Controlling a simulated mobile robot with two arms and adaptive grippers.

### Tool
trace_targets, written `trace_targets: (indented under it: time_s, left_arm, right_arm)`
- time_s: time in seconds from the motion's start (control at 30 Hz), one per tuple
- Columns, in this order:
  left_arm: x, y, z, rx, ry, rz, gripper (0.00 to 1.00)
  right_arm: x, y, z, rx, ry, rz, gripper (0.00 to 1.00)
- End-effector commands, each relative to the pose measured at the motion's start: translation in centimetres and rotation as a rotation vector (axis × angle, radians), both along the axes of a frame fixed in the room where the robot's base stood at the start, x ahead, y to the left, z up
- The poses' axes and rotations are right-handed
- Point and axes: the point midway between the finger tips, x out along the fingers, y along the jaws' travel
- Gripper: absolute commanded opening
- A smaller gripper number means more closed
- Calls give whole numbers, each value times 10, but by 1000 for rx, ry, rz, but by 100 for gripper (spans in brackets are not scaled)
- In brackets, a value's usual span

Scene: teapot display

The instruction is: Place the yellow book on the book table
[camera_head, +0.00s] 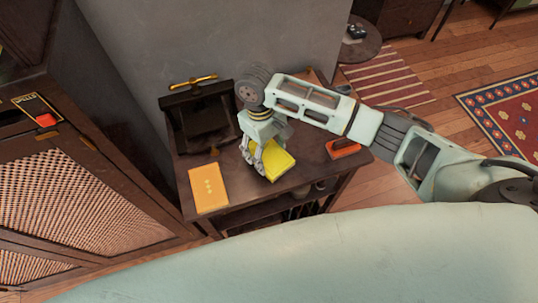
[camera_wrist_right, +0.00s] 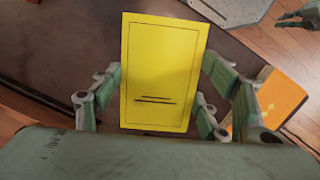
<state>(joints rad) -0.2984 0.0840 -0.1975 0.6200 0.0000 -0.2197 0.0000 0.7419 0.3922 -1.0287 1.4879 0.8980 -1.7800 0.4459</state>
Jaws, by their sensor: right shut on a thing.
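The yellow book (camera_head: 276,163) is at the middle of the dark wooden table (camera_head: 230,214) in the head view. My right gripper (camera_head: 262,165) points down over the book and is shut on it. In the right wrist view the yellow book (camera_wrist_right: 160,75) shows its cover with two dark lines, and the fingers of my right gripper (camera_wrist_right: 158,105) stand at both its long sides. I cannot tell whether the book touches the tabletop. My left gripper does not show in the head view.
An orange book (camera_head: 208,188) lies at the table's front left; it also shows in the wrist view (camera_wrist_right: 272,98). A dark stand (camera_head: 200,120) with a gold handle is at the back left. A red-orange object (camera_head: 342,148) is at the right. A cabinet (camera_head: 80,190) stands left.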

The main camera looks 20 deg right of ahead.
Motion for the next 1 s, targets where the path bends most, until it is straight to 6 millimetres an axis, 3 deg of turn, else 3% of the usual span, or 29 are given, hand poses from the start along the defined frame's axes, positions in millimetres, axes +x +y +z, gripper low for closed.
trace_targets:
  time_s: [0.2, 0.57, 0.6, 0.8, 1.0]
  left_arm:
    - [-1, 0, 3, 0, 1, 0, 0]
    - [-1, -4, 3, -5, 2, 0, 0]
    - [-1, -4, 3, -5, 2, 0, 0]
    - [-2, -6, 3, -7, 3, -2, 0]
    - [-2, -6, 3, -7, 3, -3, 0]
  right_arm:
    - [0, -1, -28, -3, 1, -1, 8]
    - [-1, -1, -32, -1, 1, -1, 8]
    - [-1, -1, -33, -1, 1, -1, 69]
    - [-1, -1, -33, -1, 1, 0, 86]
    - [-1, -1, -33, -1, 1, 0, 87]
